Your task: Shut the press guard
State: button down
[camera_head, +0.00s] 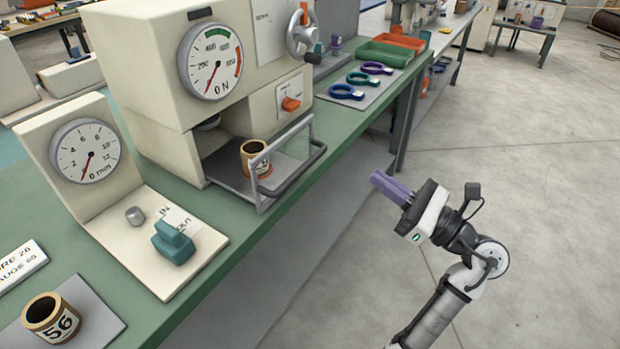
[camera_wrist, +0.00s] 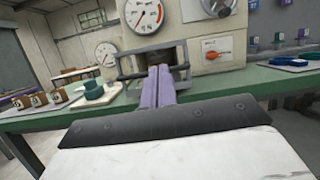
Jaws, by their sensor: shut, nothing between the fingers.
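The press (camera_head: 165,70) is a beige machine on the green bench, with a round newton dial and an orange switch. Its guard (camera_head: 287,178) is a grey metal frame with a bar handle, standing out at the front of the press opening. A tan paper core (camera_head: 256,160) stands upright on the press plate behind the guard. My gripper (camera_head: 388,186) has purple fingers, shut and empty, off the bench edge to the right of the guard. In the wrist view, the shut fingers (camera_wrist: 158,86) point toward the guard (camera_wrist: 152,62), overlapping part of it.
A beige gauge block (camera_head: 84,190) with a teal lever (camera_head: 172,243) stands left of the press. A core marked 56 (camera_head: 52,318) is at the front left. Coloured rings (camera_head: 346,92) and trays lie beyond the press. The floor around my arm is clear.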

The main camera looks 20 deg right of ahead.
aim_at(255, 148)
notch_tip(255, 148, down, 4)
jog(key=s+f+g, duration=0.1)
jog(key=s, duration=0.2)
jog(key=p+x, duration=0.4)
jog(key=x, duration=1)
jog(key=shift+a+f+h+p, duration=0.3)
jog(key=shift+a+f+p, duration=0.05)
jog(key=shift+f, duration=0.05)
jog(key=shift+w, duration=0.15)
jog(key=f+b+x, duration=0.1)
jog(key=x, duration=0.4)
jog(key=f+b+x, duration=0.1)
jog(key=x, duration=0.4)
jog(key=f+b+x, duration=0.1)
jog(key=b+x, duration=0.1)
jog(key=x, duration=0.3)
jog(key=shift+w+a, duration=0.3)
jog(key=shift+a, duration=0.1)
jog(key=shift+w+a+r, duration=0.1)
jog(key=shift+w, duration=0.05)
jog(key=shift+a+r, duration=0.1)
jog(key=shift+g, duration=0.3)
